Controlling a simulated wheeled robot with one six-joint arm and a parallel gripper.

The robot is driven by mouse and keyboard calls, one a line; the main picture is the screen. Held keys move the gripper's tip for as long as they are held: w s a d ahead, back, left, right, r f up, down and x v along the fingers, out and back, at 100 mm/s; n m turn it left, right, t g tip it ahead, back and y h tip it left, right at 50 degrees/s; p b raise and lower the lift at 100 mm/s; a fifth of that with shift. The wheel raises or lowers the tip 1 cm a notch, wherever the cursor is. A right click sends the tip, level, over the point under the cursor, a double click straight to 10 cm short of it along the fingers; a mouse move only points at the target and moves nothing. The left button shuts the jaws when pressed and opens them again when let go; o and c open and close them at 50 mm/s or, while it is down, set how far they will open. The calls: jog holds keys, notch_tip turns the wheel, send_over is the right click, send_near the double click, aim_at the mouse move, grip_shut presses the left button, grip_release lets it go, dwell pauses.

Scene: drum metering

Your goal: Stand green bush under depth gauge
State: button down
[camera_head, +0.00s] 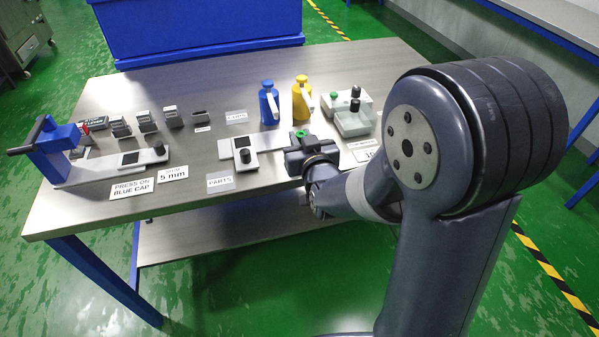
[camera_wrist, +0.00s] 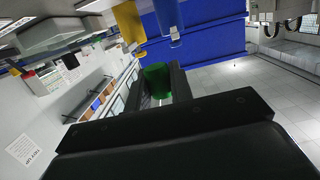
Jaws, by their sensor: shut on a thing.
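The green bush (camera_wrist: 157,76) is a short green cylinder held between the two dark fingers of my gripper (camera_wrist: 158,90) in the wrist view. In the head view its green top (camera_head: 301,133) shows in my gripper (camera_head: 307,148), near the table's front edge. My gripper is shut on it. I cannot tell for certain which device is the depth gauge. A pale grey device (camera_head: 352,122) with black and green knobs stands behind and right of my gripper. A flat plate with a dark display and black knob (camera_head: 244,155) lies just left of it.
A blue press (camera_head: 55,145) stands at the table's left end, by several small grey blocks. A blue bottle (camera_head: 268,103) and a yellow bottle (camera_head: 301,100) stand behind my gripper. Label cards lie along the table (camera_head: 200,200).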

jog(key=shift+f+b, duration=0.35)
jog(key=shift+f, duration=4.3)
jog(key=shift+f, duration=0.2)
jog(key=c, duration=1.3)
grip_release()
jog(key=shift+o, duration=0.2)
jog(key=shift+r, duration=0.15)
